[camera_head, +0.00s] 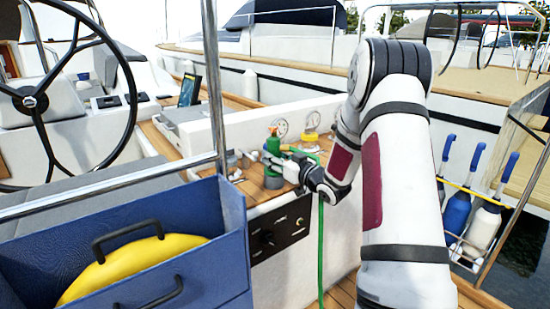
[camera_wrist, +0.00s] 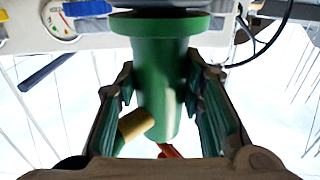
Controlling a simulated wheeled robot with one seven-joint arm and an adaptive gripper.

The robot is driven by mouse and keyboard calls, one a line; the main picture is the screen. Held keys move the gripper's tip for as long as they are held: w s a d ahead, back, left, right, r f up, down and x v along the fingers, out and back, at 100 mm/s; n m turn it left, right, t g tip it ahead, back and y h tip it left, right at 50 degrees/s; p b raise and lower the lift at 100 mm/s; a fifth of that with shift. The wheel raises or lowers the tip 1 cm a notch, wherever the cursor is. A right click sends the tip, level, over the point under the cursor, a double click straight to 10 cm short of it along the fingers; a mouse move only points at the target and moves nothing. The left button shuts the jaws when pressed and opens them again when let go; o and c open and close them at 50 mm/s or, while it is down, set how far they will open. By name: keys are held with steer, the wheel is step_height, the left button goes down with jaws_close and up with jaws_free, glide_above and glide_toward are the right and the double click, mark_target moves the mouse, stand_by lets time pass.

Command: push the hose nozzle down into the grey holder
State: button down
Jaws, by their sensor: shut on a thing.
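The green hose nozzle (camera_head: 273,145) stands roughly upright at the counter, with a small orange part at its top. My gripper (camera_head: 283,160) reaches it from the right and is shut on it. In the wrist view, which looks upside down, the nozzle (camera_wrist: 160,75) is between my two fingers (camera_wrist: 162,98), with its wide green flange toward the picture's top. A yellow-brown stub and a red part show near its other end. The grey holder (camera_head: 273,178) is directly below the nozzle. How deep the nozzle sits in it is hidden.
A green hose (camera_head: 321,250) hangs down the counter front. Small grey fittings (camera_head: 235,160) stand left of the nozzle, and a yellow-topped item (camera_head: 309,137) is behind. A metal post (camera_head: 214,90) rises left. A blue box (camera_head: 190,255) with a yellow object is front left.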

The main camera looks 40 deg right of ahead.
steer(key=shift+f, duration=0.35)
steer(key=c, duration=1.3)
jaws_free()
steer(key=shift+c, duration=0.2)
steer(key=shift+s, duration=0.15)
steer(key=s, duration=1)
steer(key=shift+s+d, duration=0.35)
steer(key=shift+d, duration=0.05)
